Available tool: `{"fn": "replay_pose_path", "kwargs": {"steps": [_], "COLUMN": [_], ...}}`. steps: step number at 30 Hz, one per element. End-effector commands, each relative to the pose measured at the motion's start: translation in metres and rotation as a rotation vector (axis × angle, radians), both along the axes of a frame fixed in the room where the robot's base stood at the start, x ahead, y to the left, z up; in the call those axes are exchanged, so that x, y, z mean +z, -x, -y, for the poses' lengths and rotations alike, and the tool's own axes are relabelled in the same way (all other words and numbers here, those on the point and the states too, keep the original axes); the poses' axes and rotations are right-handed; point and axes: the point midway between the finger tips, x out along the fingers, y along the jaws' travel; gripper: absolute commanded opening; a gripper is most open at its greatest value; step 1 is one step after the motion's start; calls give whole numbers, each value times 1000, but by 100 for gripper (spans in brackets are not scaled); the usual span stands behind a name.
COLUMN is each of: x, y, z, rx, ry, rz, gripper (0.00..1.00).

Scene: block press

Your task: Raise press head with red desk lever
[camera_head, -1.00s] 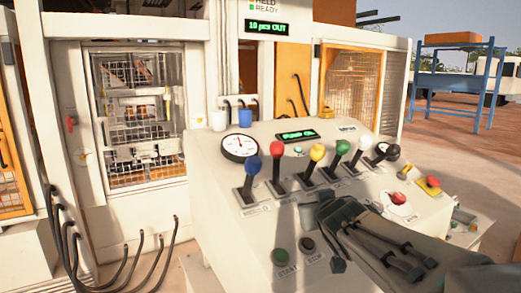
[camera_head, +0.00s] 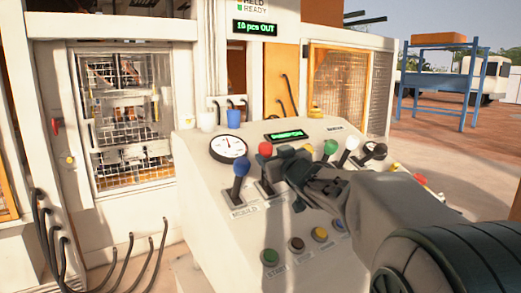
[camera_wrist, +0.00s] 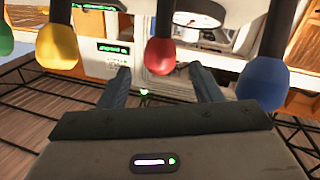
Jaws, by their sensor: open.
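The red desk lever (camera_head: 265,148) stands on the slanted desk, between the blue lever (camera_head: 242,168) and my gripper. My gripper (camera_head: 287,160) is open and just right of the red knob in the head view. In the wrist view the red knob (camera_wrist: 160,57) lies in line with the gap between my two fingers (camera_wrist: 161,82), beyond their tips. I see no contact. My gripper hides part of the lever row in the head view. The press (camera_head: 120,110) stands behind a mesh guard at left; its head is hard to make out.
The blue knob (camera_wrist: 263,84) and yellow knob (camera_wrist: 57,45) flank the red one closely. Green (camera_head: 331,147) and white (camera_head: 352,143) levers stand farther right. A round gauge (camera_head: 228,147) and coloured buttons (camera_head: 297,244) are on the desk. Cups (camera_head: 234,118) stand behind it.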

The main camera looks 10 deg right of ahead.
Motion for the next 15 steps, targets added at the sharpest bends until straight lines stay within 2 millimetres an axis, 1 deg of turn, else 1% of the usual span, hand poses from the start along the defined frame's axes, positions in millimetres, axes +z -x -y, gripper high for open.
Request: {"fn": "replay_pose_path", "kwargs": {"steps": [1,6,10,15], "x": [-1,0,1,0], "y": [-10,-35,-48,-57], "z": [-2,-7,-10,-11], "rx": [1,1,1,1], "ry": [-1,0,-1,1], "rz": [-2,-1,0,0], "gripper": [59,59,59,59]}}
